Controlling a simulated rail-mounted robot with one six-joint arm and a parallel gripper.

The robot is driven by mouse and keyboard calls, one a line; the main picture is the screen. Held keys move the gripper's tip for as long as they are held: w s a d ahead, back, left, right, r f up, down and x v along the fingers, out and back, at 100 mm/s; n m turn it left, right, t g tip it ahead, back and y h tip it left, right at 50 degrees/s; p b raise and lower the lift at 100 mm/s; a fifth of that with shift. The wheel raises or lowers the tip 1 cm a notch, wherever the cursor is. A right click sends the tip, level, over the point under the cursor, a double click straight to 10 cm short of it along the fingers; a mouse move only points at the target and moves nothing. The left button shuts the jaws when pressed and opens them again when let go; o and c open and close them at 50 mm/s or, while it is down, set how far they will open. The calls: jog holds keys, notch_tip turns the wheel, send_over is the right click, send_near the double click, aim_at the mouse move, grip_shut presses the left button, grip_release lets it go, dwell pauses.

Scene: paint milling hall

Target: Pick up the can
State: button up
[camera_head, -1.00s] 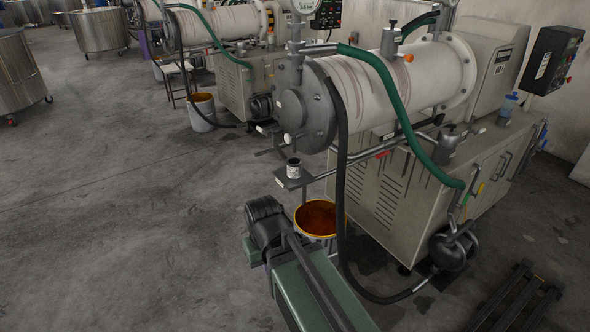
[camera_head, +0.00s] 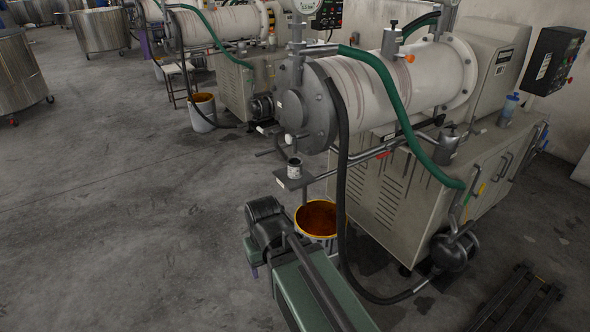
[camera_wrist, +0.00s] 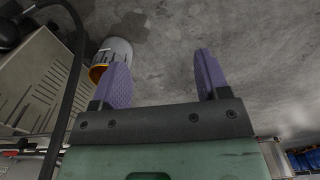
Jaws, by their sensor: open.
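A small can (camera_head: 294,167) with a pale label stands upright on a small grey plate (camera_head: 283,183) at the near end of the mill, in the head view. My gripper (camera_wrist: 162,62) shows in the wrist view with its two purple fingers spread wide and nothing between them. In the head view, my arm hides most of the gripper; only a bit of purple shows at its left, below and left of the can and apart from it. I do not make out the can in the wrist view.
A bucket of orange-brown paint (camera_head: 318,217) stands on the floor below the plate; the wrist view shows a similar bucket (camera_wrist: 116,50). A black hose (camera_head: 341,190) hangs in front of the mill cabinet (camera_head: 385,195).

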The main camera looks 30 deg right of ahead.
jog(key=o, duration=0.4)
jog(key=shift+c, duration=0.2)
jog(key=n+t+y+b, duration=0.3)
jog(key=t+y+b, duration=0.2)
jog(key=t+b, duration=1.35)
send_near(301, 168)
jog(key=w+g+b, duration=0.1)
jog(key=w+b, duration=0.1)
jog(key=x, duration=0.6)
jog(key=shift+s+a+r, duration=0.15)
jog(key=shift+r, duration=0.2)
jog(key=shift+a+x, duration=0.2)
jog(key=shift+x, duration=2.45)
